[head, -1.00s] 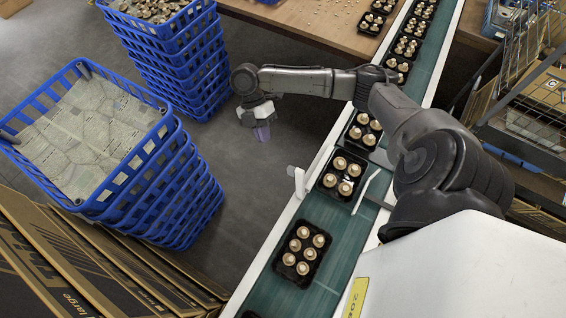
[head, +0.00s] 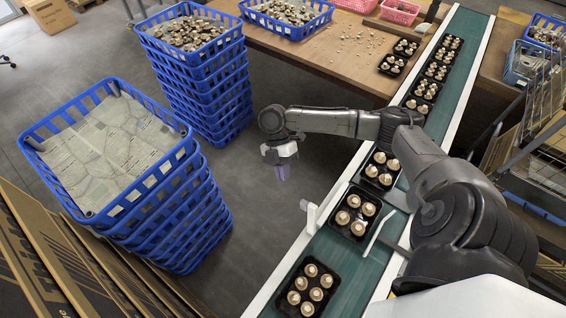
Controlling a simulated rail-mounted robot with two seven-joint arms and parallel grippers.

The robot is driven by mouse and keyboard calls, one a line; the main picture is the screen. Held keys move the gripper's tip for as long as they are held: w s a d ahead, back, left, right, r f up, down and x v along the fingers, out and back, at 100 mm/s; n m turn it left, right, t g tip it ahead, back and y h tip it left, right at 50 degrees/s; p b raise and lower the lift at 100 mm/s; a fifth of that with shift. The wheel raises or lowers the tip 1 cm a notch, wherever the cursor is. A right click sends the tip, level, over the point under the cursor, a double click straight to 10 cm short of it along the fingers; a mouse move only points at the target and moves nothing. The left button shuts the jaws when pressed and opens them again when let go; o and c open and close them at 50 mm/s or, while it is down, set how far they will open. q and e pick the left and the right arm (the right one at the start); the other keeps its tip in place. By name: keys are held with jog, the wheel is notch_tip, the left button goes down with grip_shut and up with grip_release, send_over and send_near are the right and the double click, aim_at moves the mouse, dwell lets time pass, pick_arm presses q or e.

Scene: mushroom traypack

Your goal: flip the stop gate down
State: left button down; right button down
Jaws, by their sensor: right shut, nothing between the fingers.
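The stop gate appears to be the white fittings on the conveyor: a small upright white piece (head: 311,215) on its left rail and a slanted white bar (head: 378,231) reaching over the belt. I cannot tell which one is the gate's moving part. A black tray of mushrooms (head: 338,231) sits between them. My right gripper (head: 282,173) hangs left of the conveyor, over the grey floor, beyond the upright white piece and apart from it. It points down, shut and empty. My left gripper is out of view.
The green conveyor belt (head: 340,262) carries several mushroom trays. Stacked blue crates (head: 160,200) stand at the left, with another stack (head: 205,85) behind. Cardboard (head: 70,265) leans at the lower left. A wooden table (head: 320,50) is at the back. Wire racks stand at the right.

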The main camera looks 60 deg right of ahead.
jog(key=s+a+f+p, duration=0.1)
jog(key=s+a+f, duration=0.1)
jog(key=s, duration=0.4)
jog(key=shift+a+f, duration=0.4)
jog(key=shift+f, duration=0.3)
